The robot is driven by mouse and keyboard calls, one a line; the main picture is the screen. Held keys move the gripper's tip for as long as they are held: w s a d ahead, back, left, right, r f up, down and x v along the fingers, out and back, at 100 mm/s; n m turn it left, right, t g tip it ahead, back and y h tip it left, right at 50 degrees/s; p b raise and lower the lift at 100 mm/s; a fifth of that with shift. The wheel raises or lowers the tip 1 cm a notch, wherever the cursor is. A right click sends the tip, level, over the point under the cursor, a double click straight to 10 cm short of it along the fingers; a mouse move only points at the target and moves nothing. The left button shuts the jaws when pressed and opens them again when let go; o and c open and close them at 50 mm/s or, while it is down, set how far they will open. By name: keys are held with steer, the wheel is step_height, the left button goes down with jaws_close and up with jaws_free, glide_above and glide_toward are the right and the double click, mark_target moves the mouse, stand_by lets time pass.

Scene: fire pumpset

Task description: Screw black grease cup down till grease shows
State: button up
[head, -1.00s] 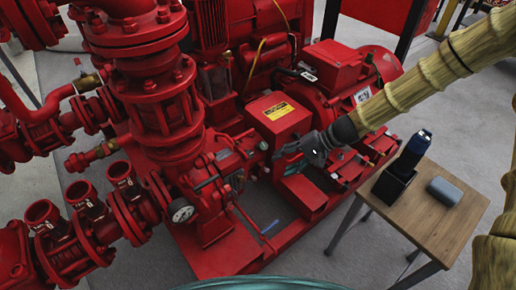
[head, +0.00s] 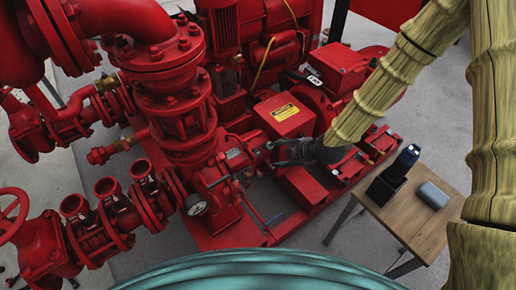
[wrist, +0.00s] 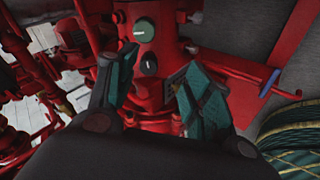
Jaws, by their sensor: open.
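The black grease cup (wrist: 149,65) shows in the wrist view as a small round knob with a light line on its face. It sits on the red pump body, just below a larger green cup (wrist: 145,29) that also bears a light line. My gripper (wrist: 160,62) is open, one finger on each side of the black cup in the picture, and holds nothing. I see no contact with the cup. In the head view my gripper (head: 281,153) is at the pump's bearing housing (head: 232,160), and I cannot make out the black cup there.
Red pipework and a pressure gauge (head: 196,204) stand left of the gripper. A red box with a yellow label (head: 284,115) is just behind it. A wooden table (head: 415,221) at right bears a dark holder with a torch-like object (head: 397,170) and a grey case (head: 432,195).

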mark_target(258, 153)
steer(key=w+a+f, duration=0.1)
steer(key=a+f, duration=0.1)
steer(key=w+a+f+n+b, duration=0.1)
steer(key=w+a, duration=0.1)
steer(key=a, duration=0.1)
steer(key=w+a+f+n, duration=0.1)
steer(key=a+f, duration=0.1)
steer(key=a, duration=0.1)
steer(key=shift+w+f+y, duration=0.25)
steer(key=shift+f+y, duration=0.05)
steer(key=shift+y, duration=0.1)
steer(key=c, duration=1)
steer(key=shift+m+t+p, duration=0.45)
steer(key=shift+m+t, duration=0.15)
steer(key=shift+m, duration=1.6)
steer(key=o, duration=1)
